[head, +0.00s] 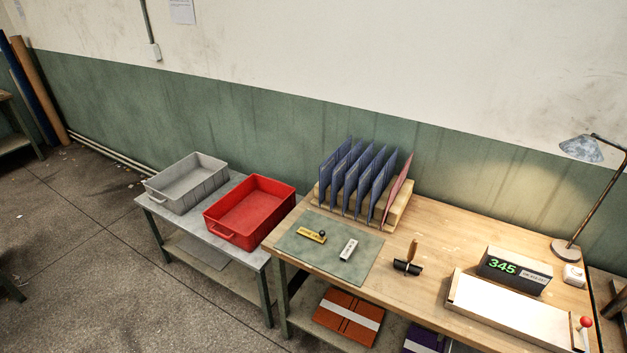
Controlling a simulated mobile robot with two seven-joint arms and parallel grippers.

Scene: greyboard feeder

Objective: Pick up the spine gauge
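A yellow bar with a dark knob (312,236), which looks like the spine gauge, lies flat on the green cutting mat (330,262) at the left end of the wooden workbench. Its lettering is too small to read. A small pale block with dark marks (348,249) lies on the mat just to its right, apart from it. Neither of my grippers is in view, and nothing touches the yellow bar.
Behind the mat stands a wooden rack (400,213) of blue boards and one red. A roller (408,262), a display reading 345 (514,270), a long pale feeder tray (510,310) and a lamp (570,252) are right. Red (235,228) and grey (186,190) bins stand left.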

